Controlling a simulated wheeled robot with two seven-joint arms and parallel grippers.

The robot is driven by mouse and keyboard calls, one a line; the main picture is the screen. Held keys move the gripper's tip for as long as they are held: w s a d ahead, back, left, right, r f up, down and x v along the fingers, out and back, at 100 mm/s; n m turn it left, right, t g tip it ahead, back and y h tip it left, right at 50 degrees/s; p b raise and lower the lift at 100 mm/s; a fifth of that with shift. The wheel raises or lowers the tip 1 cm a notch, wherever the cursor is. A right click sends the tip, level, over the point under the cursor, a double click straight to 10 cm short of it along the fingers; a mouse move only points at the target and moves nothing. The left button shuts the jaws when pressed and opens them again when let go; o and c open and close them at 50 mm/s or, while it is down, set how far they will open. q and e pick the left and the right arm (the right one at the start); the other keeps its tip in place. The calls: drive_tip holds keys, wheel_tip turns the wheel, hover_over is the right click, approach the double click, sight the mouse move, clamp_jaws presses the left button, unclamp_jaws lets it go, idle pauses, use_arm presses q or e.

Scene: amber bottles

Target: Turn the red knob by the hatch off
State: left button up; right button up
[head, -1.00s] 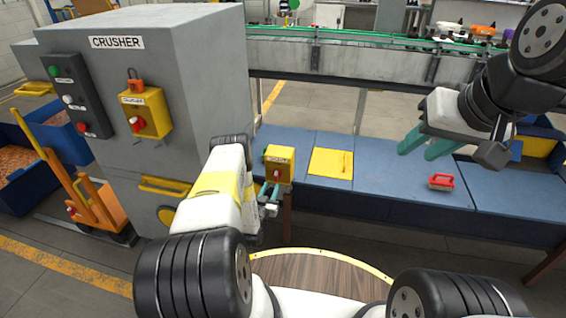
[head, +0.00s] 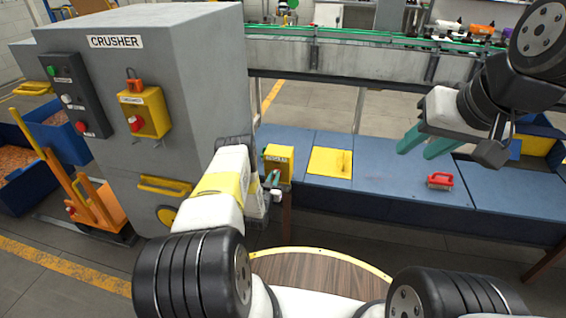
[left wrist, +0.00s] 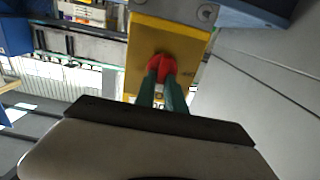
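The hatch is a yellow panel (head: 330,162) lying on the blue bench. Left of it stands a small yellow box (head: 279,158) with a dark label. In the left wrist view, its yellow face (left wrist: 178,43) carries the red knob (left wrist: 160,66). My left gripper (head: 272,180) is at the front of this box. In the left wrist view its green fingers (left wrist: 161,82) are close together with their tips at the knob, and they look closed on it. The knob is hidden in the head view. My right gripper (head: 424,144) is open and empty above the bench.
The grey crusher (head: 195,100) stands at left with another yellow box (head: 146,112) bearing a red knob, and a dark button panel (head: 77,97). A red-handled object (head: 440,180) lies on the blue bench (head: 390,178). A conveyor (head: 370,52) runs behind.

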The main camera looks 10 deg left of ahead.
use_arm(q)
clamp_jaws()
drive_tip(key=shift+a+f+n, duration=0.2)
drive_tip(key=shift+n, duration=2.75)
drive_tip(key=shift+a+f+n, duration=0.2)
drive_tip(key=shift+a+n, duration=0.05)
drive_tip(key=shift+n, duration=2.75)
drive_tip(key=shift+a+f+n, duration=0.2)
drive_tip(key=shift+n, duration=2.75)
